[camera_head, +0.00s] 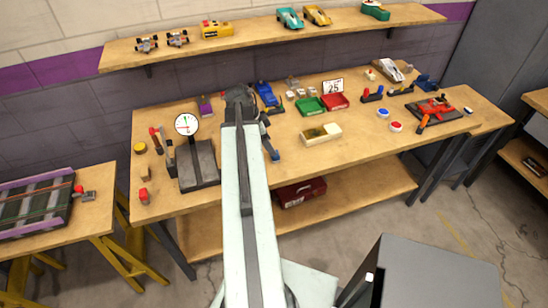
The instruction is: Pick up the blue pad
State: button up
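The likely blue pad is a small round blue-and-white piece (383,113) lying on the right half of the long wooden workbench (350,147). A similar red-and-white round piece (396,126) lies just in front of it, to the right, apart from it. My arm reaches up the middle of the view, well to the left of the blue piece, and ends in a dark joint over the back of the bench. I cannot make out my gripper's fingers, so its opening does not show. Nothing covers the blue piece.
Left of the blue piece are a wooden box (322,135) and green (311,107) and red (336,102) trays. A red device (434,111) stands to its right. A round dial (187,124) stands at left.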

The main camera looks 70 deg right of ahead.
jog(key=shift+b+x, duration=0.3)
jog(key=shift+x, duration=0.55)
jog(key=b+x, duration=0.5)
jog(key=shift+a+f, duration=0.2)
jog(key=shift+s+r, duration=0.1)
jog(key=shift+r, duration=0.05)
grip_shut()
notch_tip(320, 180, up, 10)
jog(key=p, duration=1)
jog(key=c, duration=0.7)
grip_release()
jog(key=c, duration=0.6)
jog(key=shift+s, duration=0.1)
